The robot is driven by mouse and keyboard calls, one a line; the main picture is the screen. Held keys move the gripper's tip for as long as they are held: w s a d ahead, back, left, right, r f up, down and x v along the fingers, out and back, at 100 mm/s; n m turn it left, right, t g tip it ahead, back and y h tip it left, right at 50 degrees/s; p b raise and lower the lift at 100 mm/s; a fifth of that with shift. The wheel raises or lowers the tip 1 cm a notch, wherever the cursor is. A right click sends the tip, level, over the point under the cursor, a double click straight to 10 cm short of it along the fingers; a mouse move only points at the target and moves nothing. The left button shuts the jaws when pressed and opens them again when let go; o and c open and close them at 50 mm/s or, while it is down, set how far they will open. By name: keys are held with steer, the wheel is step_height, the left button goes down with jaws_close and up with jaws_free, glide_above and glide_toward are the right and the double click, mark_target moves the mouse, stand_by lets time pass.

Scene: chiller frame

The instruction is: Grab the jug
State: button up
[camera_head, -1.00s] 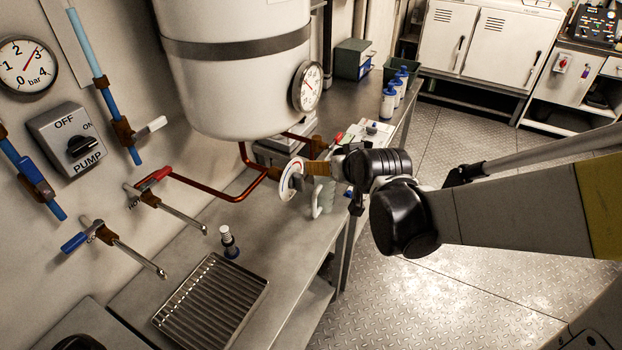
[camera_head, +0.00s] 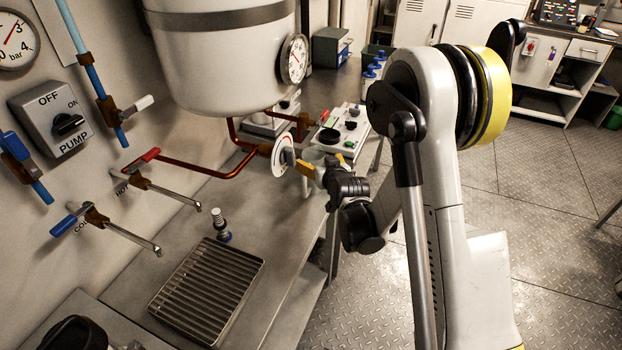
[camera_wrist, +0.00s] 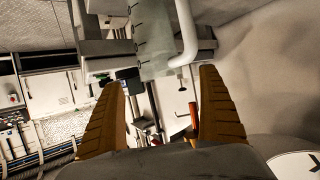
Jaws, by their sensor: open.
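The jug (camera_wrist: 155,42) is a pale, see-through vessel with measuring marks and a white handle (camera_wrist: 187,38). In the wrist view it is at the top middle, beyond my fingertips, with its handle to the right and its top end cut off by the frame. In the head view it is mostly hidden behind my gripper, beside the dial on the copper pipe. My gripper (camera_head: 320,164) is open, with its two orange fingers apart at the bench's edge. The wrist view shows the empty gap of my gripper (camera_wrist: 158,82); the jug is not between the fingers.
The round dial (camera_head: 284,155) and copper pipe (camera_head: 205,174) are close left of my gripper. The white tank (camera_head: 225,70) hangs above. A control box (camera_head: 343,128) stands behind on the bench. A drain grate (camera_head: 207,288) lies in front. Open floor is to the right.

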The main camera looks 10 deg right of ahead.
mark_target(311, 153)
steer(key=b+x, duration=0.2)
steer(key=x, duration=0.4)
steer(key=shift+w+b, duration=0.1)
steer(key=shift+b, duration=0.25)
steer(key=c, duration=1.5)
